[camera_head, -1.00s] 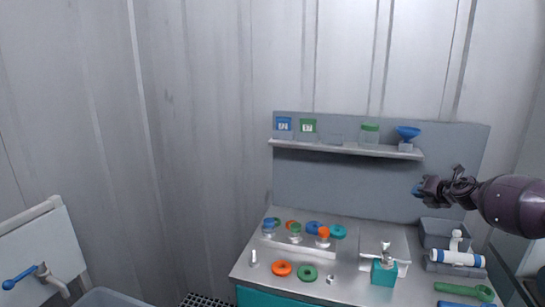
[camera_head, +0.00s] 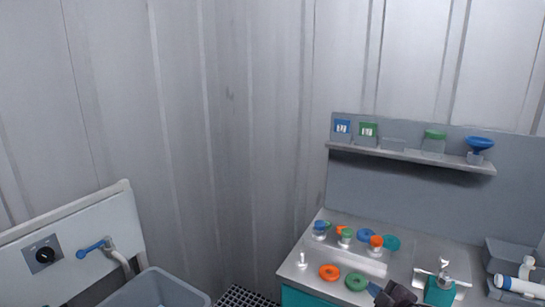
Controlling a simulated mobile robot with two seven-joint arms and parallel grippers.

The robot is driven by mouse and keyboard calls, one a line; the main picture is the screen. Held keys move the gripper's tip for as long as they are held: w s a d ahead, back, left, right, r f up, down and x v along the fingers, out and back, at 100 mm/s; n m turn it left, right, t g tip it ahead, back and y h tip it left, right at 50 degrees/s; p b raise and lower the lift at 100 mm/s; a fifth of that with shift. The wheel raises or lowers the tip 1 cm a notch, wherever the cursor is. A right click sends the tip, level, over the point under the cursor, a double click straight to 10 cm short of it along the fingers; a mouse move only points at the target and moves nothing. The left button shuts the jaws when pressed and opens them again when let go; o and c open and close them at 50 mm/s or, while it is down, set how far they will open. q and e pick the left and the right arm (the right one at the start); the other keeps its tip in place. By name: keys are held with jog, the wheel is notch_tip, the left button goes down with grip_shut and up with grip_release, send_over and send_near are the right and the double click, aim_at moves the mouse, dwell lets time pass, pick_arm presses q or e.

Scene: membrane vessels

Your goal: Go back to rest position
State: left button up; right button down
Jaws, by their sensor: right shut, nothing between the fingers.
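My right gripper (camera_head: 376,290) shows at the bottom edge of the head view, dark purple with a small blue tip. It is shut and empty, in front of the bench and just right of a green ring (camera_head: 356,281). Most of its arm is cut off by the frame. My left gripper is not in view. The workbench (camera_head: 318,253) holds an orange ring (camera_head: 329,272), several small vessels with coloured tops, and a teal block (camera_head: 440,291) with a metal fitting on it.
A wall shelf (camera_head: 410,156) carries labelled containers, a green-lidded jar (camera_head: 434,142) and a blue funnel (camera_head: 480,145). A sink (camera_head: 158,290) with a blue-handled tap (camera_head: 95,247) is at lower left.

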jog(key=s+f+m+g+h, duration=0.1)
jog(key=s+f+m, duration=0.3)
jog(key=s, duration=0.5)
jog(key=s+d+f+m+g+h, duration=0.1)
jog(key=s+f+m, duration=0.4)
jog(key=s, duration=0.5)
jog(key=s+f+m+h, duration=0.3)
jog(key=s+f+m, duration=0.1)
jog(key=s, duration=0.5)
jog(key=shift+s+d+f+g, duration=0.3)
jog(key=shift+d+g, duration=0.1)
